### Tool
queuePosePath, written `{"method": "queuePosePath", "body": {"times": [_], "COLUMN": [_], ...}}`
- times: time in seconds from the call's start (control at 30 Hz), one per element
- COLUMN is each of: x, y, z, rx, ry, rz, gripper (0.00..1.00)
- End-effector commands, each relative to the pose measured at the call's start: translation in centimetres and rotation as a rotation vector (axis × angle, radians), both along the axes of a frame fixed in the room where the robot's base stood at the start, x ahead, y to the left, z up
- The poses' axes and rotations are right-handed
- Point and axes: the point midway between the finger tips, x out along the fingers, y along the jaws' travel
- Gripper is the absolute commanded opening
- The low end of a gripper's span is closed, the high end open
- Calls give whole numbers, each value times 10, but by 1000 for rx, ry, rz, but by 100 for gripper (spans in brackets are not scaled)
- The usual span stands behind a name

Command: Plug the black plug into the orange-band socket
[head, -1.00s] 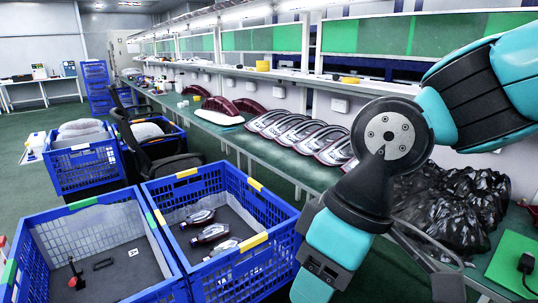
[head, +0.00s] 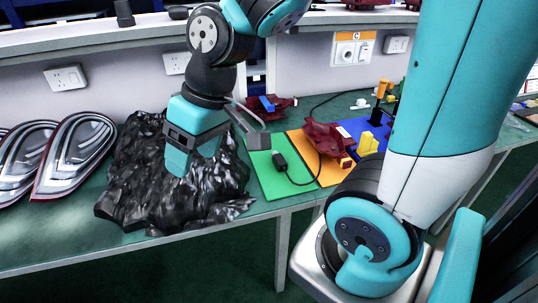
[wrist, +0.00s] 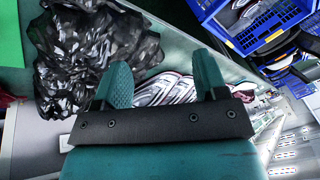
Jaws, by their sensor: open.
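The black plug (head: 280,161) lies on the green mat (head: 264,181) on the bench in the head view, with its black cable running right across the orange mat. The socket (head: 346,53) with an orange band (head: 348,36) above it is on the wall panel behind the bench; nothing is plugged into it. My gripper (head: 194,160) is over the black plastic bags, left of the plug and apart from it. In the wrist view my gripper (wrist: 162,85) has its two teal fingers apart with nothing between them. Plug and socket do not show in the wrist view.
Crumpled black bags (head: 175,185) cover the bench left of the green mat. Tail lamps (head: 75,150) lie further left. A white wall socket (head: 66,77) without orange is at left.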

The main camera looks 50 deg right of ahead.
Motion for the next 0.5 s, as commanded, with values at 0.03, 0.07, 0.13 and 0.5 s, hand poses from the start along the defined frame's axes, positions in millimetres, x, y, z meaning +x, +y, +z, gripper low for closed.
{"method": "queuePosePath", "body": {"times": [0.03,0.07,0.13,0.5], "x": [27,40,61,52], "y": [-39,-63,-123,-323], "z": [-26,-36,-59,-133], "rx": [-18,-32,-72,-254], "ry": [-10,-24,-51,-99], "rz": [-139,-213,-377,-835], "gripper": [66,66,66,66]}}
